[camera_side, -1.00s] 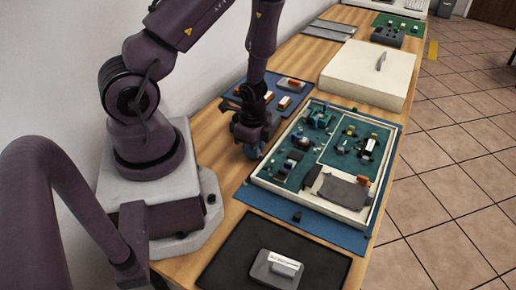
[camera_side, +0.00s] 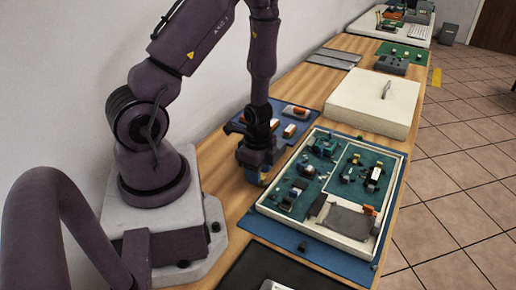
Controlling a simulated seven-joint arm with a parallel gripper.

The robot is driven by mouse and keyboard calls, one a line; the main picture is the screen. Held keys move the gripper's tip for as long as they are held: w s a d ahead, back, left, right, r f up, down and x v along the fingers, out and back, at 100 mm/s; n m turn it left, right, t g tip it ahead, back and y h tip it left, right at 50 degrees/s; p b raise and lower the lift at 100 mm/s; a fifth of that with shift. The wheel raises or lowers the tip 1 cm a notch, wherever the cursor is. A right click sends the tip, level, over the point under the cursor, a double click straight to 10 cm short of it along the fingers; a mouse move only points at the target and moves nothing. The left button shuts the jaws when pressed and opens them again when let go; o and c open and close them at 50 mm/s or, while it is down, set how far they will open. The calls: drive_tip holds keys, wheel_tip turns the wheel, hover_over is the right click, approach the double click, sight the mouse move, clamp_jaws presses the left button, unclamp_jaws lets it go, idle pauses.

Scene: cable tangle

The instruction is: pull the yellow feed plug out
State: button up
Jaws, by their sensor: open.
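My gripper (camera_side: 262,180) points down at the left edge of a shallow white-walled tray (camera_side: 322,240) with green boards in it. It is open; nothing shows between its jaws, though they are small and dark in this view. Several small connectors and modules sit on the green boards (camera_side: 345,205). A small yellowish patch shows near the fingertips, but I cannot tell whether it is the yellow feed plug or part of my gripper. No plug can be picked out with certainty at this size.
The tray lies on a blue mat (camera_side: 383,240). A smaller blue mat (camera_side: 272,118) with orange and white parts lies behind my gripper. A white box (camera_side: 372,105) stands beyond the tray. A black mat (camera_side: 240,272) lies in front. Bare wood (camera_side: 225,160) shows left of my gripper.

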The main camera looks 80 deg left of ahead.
wheel_tip(320, 180, up, 8)
drive_tip(key=shift+r, duration=0.25)
idle(0.5)
